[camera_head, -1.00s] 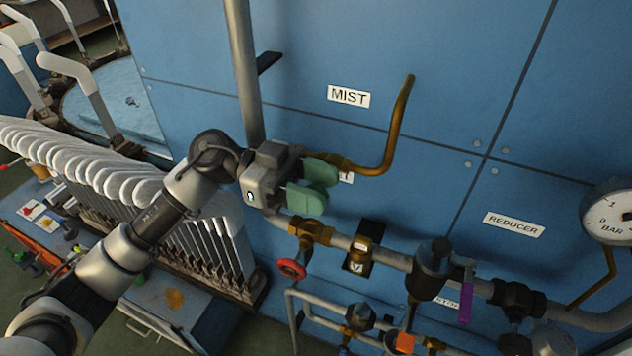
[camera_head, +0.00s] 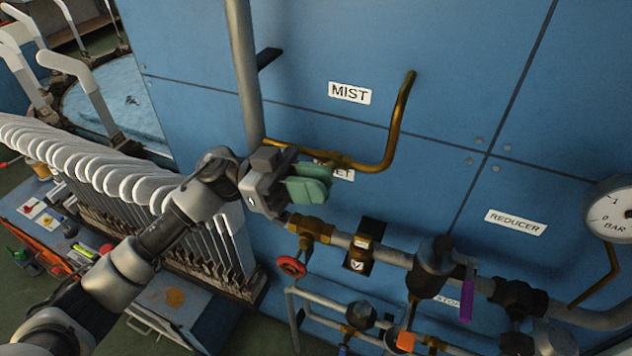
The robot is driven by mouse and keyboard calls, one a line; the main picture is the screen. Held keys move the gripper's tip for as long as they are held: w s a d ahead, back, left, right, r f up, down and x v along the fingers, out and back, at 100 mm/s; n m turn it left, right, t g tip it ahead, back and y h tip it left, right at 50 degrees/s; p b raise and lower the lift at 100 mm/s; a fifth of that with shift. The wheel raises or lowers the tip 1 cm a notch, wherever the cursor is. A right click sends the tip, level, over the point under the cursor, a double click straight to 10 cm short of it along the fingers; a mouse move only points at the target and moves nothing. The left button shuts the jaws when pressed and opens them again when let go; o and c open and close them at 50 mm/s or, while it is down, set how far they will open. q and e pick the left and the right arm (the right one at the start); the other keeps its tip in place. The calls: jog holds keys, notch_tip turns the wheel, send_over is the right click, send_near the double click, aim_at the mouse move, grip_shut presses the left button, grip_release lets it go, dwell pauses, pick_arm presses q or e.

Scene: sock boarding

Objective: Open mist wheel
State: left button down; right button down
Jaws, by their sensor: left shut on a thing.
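My left gripper (camera_head: 312,182), with green fingers, is at the vertical grey pipe below the MIST sign (camera_head: 349,92). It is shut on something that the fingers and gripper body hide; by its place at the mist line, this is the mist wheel. I cannot make out the wheel's rim or how far it is turned. A bent brass pipe (camera_head: 392,140) runs from behind the gripper to the right and up. My right gripper is not in view.
A red handwheel (camera_head: 291,267) sits just below the gripper. A horizontal pipe with brass fittings (camera_head: 310,224), a purple lever (camera_head: 467,292) and a gauge (camera_head: 612,212) runs to the right. White sock boards (camera_head: 110,178) stand in a row at the left, near my arm.

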pick_arm(q)
jog(key=shift+w+a+f+g+h+b, duration=0.15)
jog(key=shift+g+h+b, duration=0.3)
jog(key=shift+h, duration=0.5)
jog(key=shift+s+a+r+g+h+b, duration=0.1)
jog(key=shift+g+h+b, duration=0.15)
jog(key=shift+h+b, duration=0.5)
jog(key=shift+h, duration=0.3)
jog(key=c, duration=1.1)
grip_release()
jog(key=shift+o, duration=0.2)
